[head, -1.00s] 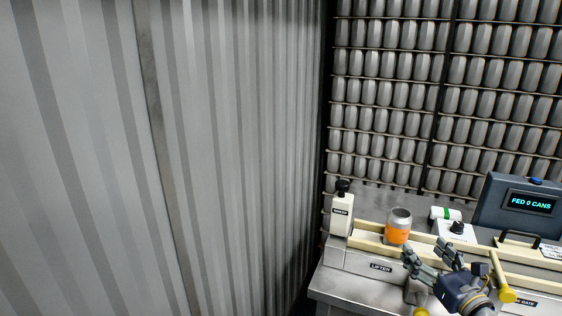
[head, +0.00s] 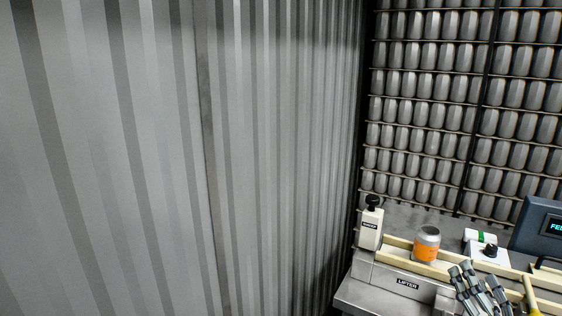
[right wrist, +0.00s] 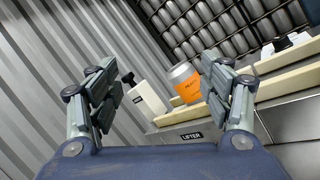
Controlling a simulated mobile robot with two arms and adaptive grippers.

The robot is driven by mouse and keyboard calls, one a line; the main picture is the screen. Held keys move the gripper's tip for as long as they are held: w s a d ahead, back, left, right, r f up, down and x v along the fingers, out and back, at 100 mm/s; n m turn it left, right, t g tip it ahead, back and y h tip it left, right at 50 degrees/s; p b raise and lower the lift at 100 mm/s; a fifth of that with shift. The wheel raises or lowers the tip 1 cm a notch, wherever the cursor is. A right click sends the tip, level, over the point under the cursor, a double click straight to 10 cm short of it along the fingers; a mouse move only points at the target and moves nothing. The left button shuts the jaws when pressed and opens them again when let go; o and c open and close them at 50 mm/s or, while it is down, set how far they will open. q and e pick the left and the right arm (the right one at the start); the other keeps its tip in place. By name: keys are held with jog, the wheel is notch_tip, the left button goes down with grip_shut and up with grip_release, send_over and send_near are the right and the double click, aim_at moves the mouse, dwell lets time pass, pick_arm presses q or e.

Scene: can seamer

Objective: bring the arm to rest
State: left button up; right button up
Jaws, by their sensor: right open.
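My right gripper (head: 474,270) is at the lower right of the head view, in front of the machine bench, with its fingers pointing up and apart. In the right wrist view the same gripper (right wrist: 168,72) is open, with nothing between its fingers. An open metal can with an orange band (head: 427,245) stands upright behind the cream rail, left of the gripper and apart from it. The can (right wrist: 184,84) also shows beyond the fingers in the right wrist view. My left gripper is not in view.
The LIFTER label (head: 407,284) is on the bench front. A white box with a black knob (head: 488,252) and a dark display unit (head: 545,232) are at right. A corrugated wall (head: 180,160) fills the left.

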jog(key=s+a+f+m+g+h, duration=0.1)
jog(key=s+f+m+g+h, duration=0.2)
jog(key=s+f+m+g, duration=0.55)
jog(key=s+f+m+g+h, duration=0.1)
jog(key=s+f+m+h, duration=0.3)
jog(key=m, duration=0.9)
jog(key=s+a+f+m+g+y, duration=0.2)
jog(key=s+a+f+g+y, duration=0.25)
jog(key=s+a+f, duration=0.45)
jog(key=s+a+f+m+g+y, duration=0.35)
jog(key=s+a+f+y, duration=0.2)
jog(key=a, duration=0.55)
notch_tip(320, 180, down, 26)
jog(key=s+n+g+h, duration=0.1)
jog(key=s+g, duration=0.1)
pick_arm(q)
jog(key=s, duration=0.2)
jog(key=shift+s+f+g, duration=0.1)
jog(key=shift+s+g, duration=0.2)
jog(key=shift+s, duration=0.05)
pick_arm(e)
jog(key=s+d+f, duration=0.2)
jog(key=s+f, duration=0.5)
jog(key=s, duration=0.1)
jog(key=s+d+f, duration=0.2)
jog(key=s+f, duration=0.6)
jog(key=s, duration=0.1)
jog(key=shift+f+g, duration=0.3)
jog(key=shift+g, duration=0.05)
